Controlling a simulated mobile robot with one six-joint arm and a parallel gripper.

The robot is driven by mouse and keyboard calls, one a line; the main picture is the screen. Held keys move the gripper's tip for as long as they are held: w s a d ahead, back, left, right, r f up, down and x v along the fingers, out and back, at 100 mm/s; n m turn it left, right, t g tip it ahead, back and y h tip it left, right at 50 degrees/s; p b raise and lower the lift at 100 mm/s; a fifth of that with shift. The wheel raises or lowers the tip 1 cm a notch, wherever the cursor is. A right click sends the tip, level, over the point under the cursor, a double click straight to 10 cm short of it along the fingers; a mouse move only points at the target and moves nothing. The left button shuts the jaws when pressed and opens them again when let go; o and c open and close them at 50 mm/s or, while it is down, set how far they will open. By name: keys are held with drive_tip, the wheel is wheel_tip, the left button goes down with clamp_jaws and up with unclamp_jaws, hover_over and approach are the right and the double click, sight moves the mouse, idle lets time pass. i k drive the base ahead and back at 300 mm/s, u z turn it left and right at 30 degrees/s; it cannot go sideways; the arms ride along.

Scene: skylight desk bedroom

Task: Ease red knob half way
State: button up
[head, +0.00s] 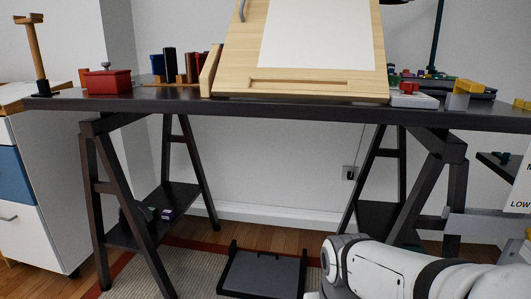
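A small red block-like piece (408,87) sits on a white base (414,100) near the desk's front edge, right of the drawing board. It may be the red knob, but it is too small to tell its shape or setting. A red lidded box (107,82) with a grey knob on top stands at the desk's left. My white arm shows at the bottom right, below desk height and well apart from the red piece. I cannot make out my gripper's fingers in this view.
The dark desk (300,105) stands on trestle legs. A tilted drawing board (232,65) fills its middle. A yellow-and-grey block (458,100) stands right of the white base. A white sign (521,190) and a grey bar (485,226) are at the right. A dark footrest (262,272) lies below.

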sight(409, 87)
drive_tip(key=u, duration=0.25)
drive_tip(key=k, duration=0.9)
drive_tip(key=z, duration=0.65)
drive_tip(key=i, duration=1.05)
drive_tip(key=z, duration=0.1)
